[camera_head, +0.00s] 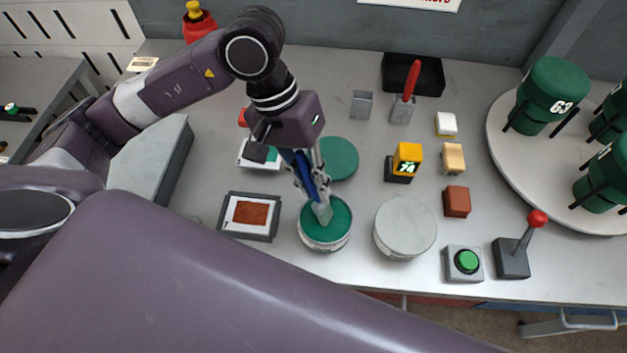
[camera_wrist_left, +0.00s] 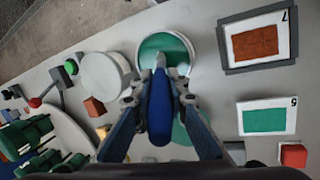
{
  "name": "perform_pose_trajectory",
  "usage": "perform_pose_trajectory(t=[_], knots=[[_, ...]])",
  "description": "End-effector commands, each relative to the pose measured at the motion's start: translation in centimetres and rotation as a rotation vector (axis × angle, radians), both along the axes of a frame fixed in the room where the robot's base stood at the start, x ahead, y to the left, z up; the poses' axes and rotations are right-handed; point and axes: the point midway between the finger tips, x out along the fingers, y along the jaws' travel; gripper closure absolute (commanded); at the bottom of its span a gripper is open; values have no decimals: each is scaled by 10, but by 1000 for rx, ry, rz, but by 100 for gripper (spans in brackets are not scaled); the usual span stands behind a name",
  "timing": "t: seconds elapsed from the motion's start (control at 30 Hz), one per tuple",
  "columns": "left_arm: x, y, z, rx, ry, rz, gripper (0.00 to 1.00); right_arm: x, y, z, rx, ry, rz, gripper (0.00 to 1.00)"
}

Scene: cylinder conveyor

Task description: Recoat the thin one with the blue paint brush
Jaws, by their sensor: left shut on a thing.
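My left gripper (camera_head: 308,170) is shut on the blue paint brush (camera_wrist_left: 160,112) and holds it bristles down. The brush tip is at the open tin of green paint (camera_head: 340,226); whether it touches the paint I cannot tell. The tin also shows in the left wrist view (camera_wrist_left: 150,45). A dark-framed panel (camera_head: 231,229) with a rust-brown patch lies left of the tin, marked 7 in the left wrist view (camera_wrist_left: 236,40). A white panel (camera_wrist_left: 290,117) with a green patch lies beside it, partly hidden behind my gripper in the head view. My right gripper is out of view.
A flat green disc (camera_head: 340,158) lies behind the tin. A pale round tin (camera_head: 405,226) stands right of it. Farther right are a green button (camera_head: 467,262), a red-knobbed lever (camera_head: 536,220), small blocks and a turntable (camera_head: 503,150) with green drums. A red-handled tool (camera_head: 411,80) stands in a holder.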

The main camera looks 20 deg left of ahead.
Motion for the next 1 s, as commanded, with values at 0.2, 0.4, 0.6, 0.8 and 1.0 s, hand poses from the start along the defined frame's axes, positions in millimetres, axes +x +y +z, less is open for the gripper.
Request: perform_pose_trajectory(t=[0.2, 0.4, 0.6, 0.8, 1.0], knots=[[0, 0, 0, 0, 0, 0, 100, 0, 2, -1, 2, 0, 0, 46], [0, 0, -1, 0, 0, 0, 100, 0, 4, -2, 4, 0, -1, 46], [0, 0, -1, 0, 0, 0, 100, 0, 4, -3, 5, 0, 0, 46], [0, 0, -1, 0, 0, 0, 100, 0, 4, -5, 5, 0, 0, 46], [0, 0, -1, 0, 0, 0, 100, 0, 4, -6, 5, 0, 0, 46]])
